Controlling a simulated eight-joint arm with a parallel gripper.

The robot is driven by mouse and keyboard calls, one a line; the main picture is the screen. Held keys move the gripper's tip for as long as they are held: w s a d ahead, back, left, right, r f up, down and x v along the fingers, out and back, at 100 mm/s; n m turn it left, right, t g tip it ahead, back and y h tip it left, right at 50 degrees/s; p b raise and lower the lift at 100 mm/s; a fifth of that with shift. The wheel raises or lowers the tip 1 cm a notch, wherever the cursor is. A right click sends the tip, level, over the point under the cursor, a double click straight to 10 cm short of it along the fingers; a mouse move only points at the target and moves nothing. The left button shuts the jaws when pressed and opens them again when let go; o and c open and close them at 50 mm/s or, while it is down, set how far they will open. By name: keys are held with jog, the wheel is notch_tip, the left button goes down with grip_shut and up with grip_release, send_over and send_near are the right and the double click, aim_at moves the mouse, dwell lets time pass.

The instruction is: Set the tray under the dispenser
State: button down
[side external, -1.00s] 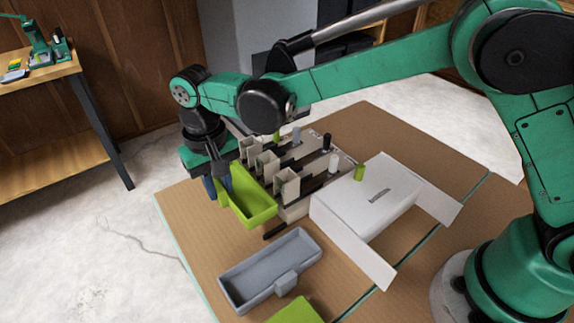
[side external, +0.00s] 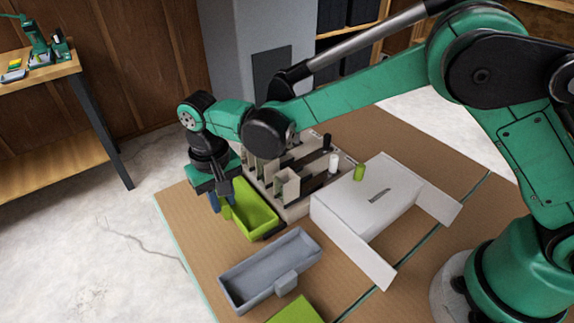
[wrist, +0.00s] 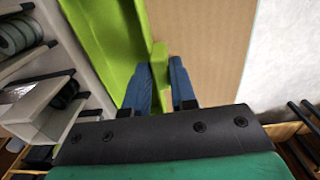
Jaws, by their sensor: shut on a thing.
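My gripper (side external: 222,204) is shut on the tab (wrist: 159,62) of a lime-green tray (side external: 257,220); the blue fingers stand on either side of it in the wrist view. The tray lies low along the front-left side of the beige dispenser (side external: 292,210), below its chutes. I cannot tell whether it rests on the brown surface or hangs just above it. The dispenser, with its slots and dark rails, also shows at the left of the wrist view (wrist: 35,103). My wrist and arm hide the dispenser's far end.
A grey tray (side external: 250,278) lies in front of the green one. A white box (side external: 365,200) with open flaps stands right of the dispenser. Another lime-green piece (side external: 296,310) shows at the bottom edge. The brown surface (side external: 190,230) is clear on the left.

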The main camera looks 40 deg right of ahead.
jog(key=c, duration=0.6)
grip_release()
jog(key=shift+c, duration=0.2)
jog(key=shift+r, duration=3.5)
